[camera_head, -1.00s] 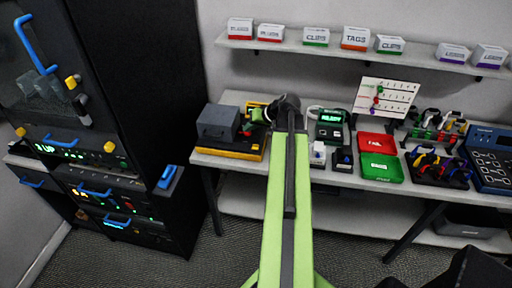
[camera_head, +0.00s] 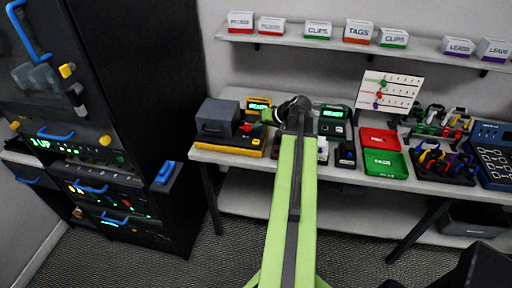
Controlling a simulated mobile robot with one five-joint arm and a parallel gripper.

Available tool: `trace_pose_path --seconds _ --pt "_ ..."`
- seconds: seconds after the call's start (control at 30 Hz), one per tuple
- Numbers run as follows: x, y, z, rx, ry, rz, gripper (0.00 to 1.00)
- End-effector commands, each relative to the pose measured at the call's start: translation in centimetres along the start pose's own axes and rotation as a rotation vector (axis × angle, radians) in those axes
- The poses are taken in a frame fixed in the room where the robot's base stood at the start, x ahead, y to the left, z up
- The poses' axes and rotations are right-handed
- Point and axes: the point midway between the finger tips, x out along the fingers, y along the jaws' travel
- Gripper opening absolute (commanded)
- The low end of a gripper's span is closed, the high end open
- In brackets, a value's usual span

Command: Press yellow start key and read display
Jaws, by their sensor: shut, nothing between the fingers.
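My arm reaches over the bench, and its dark wrist bends left. My gripper (camera_head: 263,119) is small in view, shut and empty, above the right part of the yellow-based tester. That tester (camera_head: 228,142) has a grey box on its left and a small red part near my fingertips. Its yellow-framed display (camera_head: 258,105) stands behind, lit with green letters that look like "READY". I cannot make out a yellow start key; my gripper and wrist may hide it. I cannot tell whether the fingertips touch anything.
A green device (camera_head: 332,116) with a lit display stands right of my wrist. Red (camera_head: 379,138) and green (camera_head: 384,163) trays and a cable rack (camera_head: 441,166) lie further right. A black cabinet (camera_head: 150,90) stands left; a shelf (camera_head: 340,45) with labelled boxes hangs above.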

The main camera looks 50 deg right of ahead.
Motion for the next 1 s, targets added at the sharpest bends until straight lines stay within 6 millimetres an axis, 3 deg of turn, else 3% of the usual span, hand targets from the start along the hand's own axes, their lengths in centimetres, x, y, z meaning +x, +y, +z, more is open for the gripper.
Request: trace_pose_path --seconds 0.1,0.3,1.0 --pt "1.9 1.4 1.4 0.000 0.000 0.000 0.00" --pt "3.2 2.4 2.4 0.000 0.000 0.000 0.00" --pt "3.2 2.4 2.3 0.001 0.001 0.001 0.00"
